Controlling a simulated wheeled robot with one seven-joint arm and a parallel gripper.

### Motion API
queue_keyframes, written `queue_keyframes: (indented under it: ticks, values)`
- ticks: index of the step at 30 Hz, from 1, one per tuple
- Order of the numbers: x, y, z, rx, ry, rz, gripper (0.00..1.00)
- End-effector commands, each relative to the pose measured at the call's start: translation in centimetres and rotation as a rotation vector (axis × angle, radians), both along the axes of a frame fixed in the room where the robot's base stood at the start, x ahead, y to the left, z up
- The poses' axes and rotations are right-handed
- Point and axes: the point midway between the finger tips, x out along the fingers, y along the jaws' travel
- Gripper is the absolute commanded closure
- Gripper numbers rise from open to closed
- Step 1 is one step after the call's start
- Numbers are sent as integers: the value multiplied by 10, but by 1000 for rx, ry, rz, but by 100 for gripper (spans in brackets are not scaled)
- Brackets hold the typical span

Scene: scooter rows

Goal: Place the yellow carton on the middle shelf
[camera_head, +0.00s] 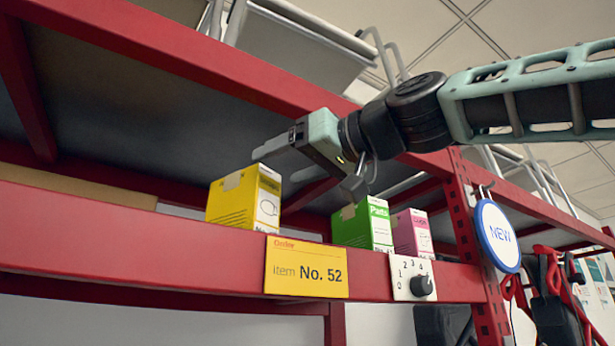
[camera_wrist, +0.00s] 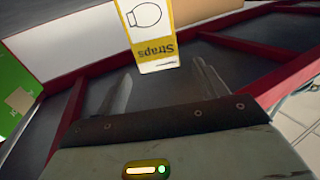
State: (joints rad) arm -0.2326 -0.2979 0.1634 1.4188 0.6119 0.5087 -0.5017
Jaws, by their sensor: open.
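The yellow carton (camera_head: 243,197) stands upright on a shelf behind a red beam (camera_head: 150,232) in the head view. It has a white label panel and tape on top. My gripper (camera_head: 275,163) is open, just above and to the right of it. In the wrist view the yellow carton (camera_wrist: 146,30), marked "Straps", lies ahead between the two spread fingers of my gripper (camera_wrist: 162,80). The fingers do not appear to touch it. I cannot tell which shelf level is the middle one.
A green carton (camera_head: 364,226) and a pink carton (camera_head: 411,233) stand to the right on the same shelf. A red upper beam (camera_head: 190,62) runs close above my gripper. A yellow sign (camera_head: 306,268), a dial plate (camera_head: 413,277) and a round NEW sign (camera_head: 497,236) are at the front.

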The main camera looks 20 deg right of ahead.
Motion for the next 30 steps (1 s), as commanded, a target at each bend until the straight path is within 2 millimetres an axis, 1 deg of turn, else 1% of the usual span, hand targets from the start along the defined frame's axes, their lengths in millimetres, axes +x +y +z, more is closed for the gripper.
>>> queue_keyframes:
  ticks: [1,6,12,17,30]
  values:
    - [-3,-3,-8,0,-1,1,28]
    - [-17,-14,-6,1,-1,0,28]
    - [-28,-22,-4,-1,1,0,28]
    - [-31,-25,-2,-1,3,0,28]
    - [-31,-25,-1,-1,3,0,28]
